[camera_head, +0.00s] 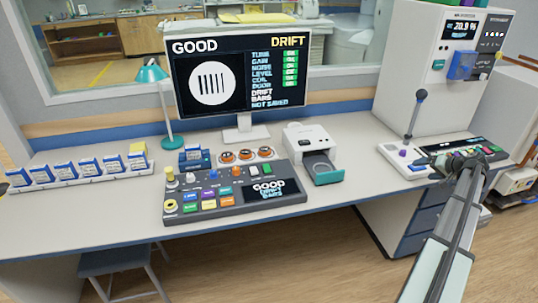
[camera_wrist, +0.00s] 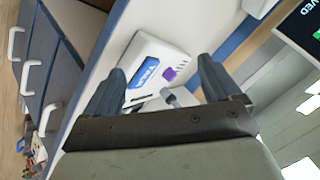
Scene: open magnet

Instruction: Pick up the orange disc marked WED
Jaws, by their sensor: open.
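Several orange round pieces (camera_head: 245,154) sit in a row on the desk below the monitor, behind the dark control console. Their lettering is too small to read, so I cannot tell which one is marked WED. My gripper (camera_head: 474,157) is far to their right, over the keyed panel at the desk's right end. In the wrist view my gripper (camera_wrist: 161,65) is open, with nothing between its two fingers. A white unit with a blue label and a purple knob (camera_wrist: 168,74) lies beyond the fingers there. No orange disc shows in the wrist view.
The console (camera_head: 215,205) stands in front of the orange pieces, a white device with an open tray (camera_head: 327,174) to their right. The monitor (camera_head: 240,75) is behind. A lever (camera_head: 417,112) rises left of my gripper. Blue-and-white boxes (camera_head: 65,170) line the left.

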